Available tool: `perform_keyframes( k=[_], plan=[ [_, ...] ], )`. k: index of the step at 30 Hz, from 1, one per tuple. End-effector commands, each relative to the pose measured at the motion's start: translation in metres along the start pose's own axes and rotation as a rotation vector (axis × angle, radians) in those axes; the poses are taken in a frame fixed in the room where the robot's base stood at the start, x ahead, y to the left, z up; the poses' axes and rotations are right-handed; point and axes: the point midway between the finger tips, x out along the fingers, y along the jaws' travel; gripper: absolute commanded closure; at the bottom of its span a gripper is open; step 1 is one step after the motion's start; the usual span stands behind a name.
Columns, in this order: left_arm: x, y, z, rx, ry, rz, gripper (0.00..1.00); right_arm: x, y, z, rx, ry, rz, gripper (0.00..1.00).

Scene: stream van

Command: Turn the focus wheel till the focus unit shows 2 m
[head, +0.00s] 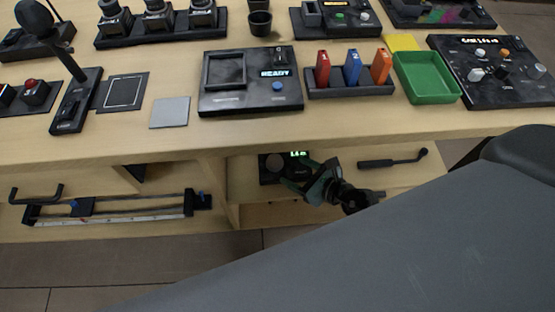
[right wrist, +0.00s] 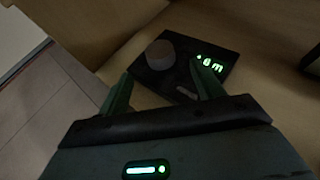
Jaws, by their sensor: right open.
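The focus unit (head: 270,178) is a small black box with a green lit display on the shelf below the desk top, partly hidden behind my right gripper. In the right wrist view the focus unit (right wrist: 183,82) has a round dark grey wheel (right wrist: 160,54) on its left and the display (right wrist: 210,64) on its right. The display ends in "m"; its digits look like 1.6, but are small and blurred. My right gripper (head: 302,178) is open at the unit, with its green fingers (right wrist: 160,80) on either side of the wheel's near side. Contact cannot be told. My left gripper is not in view.
The desk top (head: 180,140) overhangs the shelf. A black handle-like tool (head: 393,160) lies right of my gripper, and a long rail device (head: 110,208) lies on the left. The desk carries a panel reading READY (head: 250,95), a card rack (head: 350,88) and a green tray (head: 428,96).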

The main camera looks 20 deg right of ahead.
Motion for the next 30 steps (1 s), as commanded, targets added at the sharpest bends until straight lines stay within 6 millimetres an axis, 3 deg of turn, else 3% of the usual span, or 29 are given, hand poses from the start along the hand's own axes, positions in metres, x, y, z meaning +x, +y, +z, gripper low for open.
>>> perform_keyframes(
  k=[8,21,30],
  plan=[
    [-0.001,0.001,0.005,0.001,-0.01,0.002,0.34,0.01,0.0,0.001,-0.001,-0.002,0.0,0.33],
    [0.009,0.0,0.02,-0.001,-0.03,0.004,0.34,0.069,0.0,-0.001,0.002,0.0,0.0,0.33],
    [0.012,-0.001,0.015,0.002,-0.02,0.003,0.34,0.078,0.0,0.001,0.001,-0.001,0.0,0.33]
  ],
)
